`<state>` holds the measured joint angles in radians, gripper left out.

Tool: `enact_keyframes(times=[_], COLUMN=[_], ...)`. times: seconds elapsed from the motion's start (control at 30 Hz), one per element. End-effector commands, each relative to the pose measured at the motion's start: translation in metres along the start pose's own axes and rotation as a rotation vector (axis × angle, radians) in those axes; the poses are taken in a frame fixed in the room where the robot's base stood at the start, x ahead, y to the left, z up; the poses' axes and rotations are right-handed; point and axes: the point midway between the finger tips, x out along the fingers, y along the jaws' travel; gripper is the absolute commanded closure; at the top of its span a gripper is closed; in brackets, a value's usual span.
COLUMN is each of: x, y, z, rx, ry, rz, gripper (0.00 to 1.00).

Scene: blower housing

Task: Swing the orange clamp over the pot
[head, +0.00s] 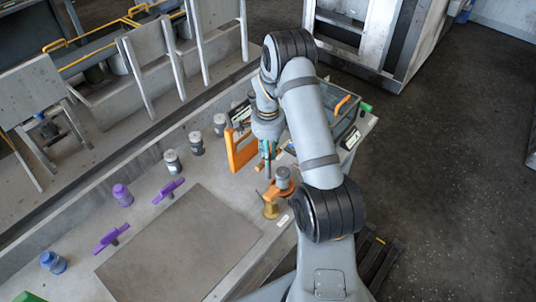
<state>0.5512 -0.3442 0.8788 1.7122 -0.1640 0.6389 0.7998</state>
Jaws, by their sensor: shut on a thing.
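My gripper (267,168) points down over the bench, its fingers closed beside the orange clamp (279,192). It appears shut on a part of that clamp, but the contact is small and partly hidden. The clamp sits by a brass-coloured post (271,210) near the bench's right edge. A grey cylinder (283,177), which looks like the pot, rises at the clamp, just right of the fingertips. I cannot tell whether the clamp lies over it or around it.
An orange frame (236,153) stands just left of my gripper. Two purple clamps (169,190) (110,238), a purple pot (122,195), a blue pot (53,262) and several grey pots (172,161) line the bench. A grey bin (340,118) is behind my arm. The flat plate (180,245) is clear.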

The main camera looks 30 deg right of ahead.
Motion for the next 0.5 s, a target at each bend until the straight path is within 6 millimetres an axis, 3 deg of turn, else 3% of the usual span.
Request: enact_keyframes(times=[0.5], x=[0.0015], y=[-0.0001], z=[-0.0007], rx=[-0.083], ry=[0.002], rz=[-0.002], gripper=[1.0])
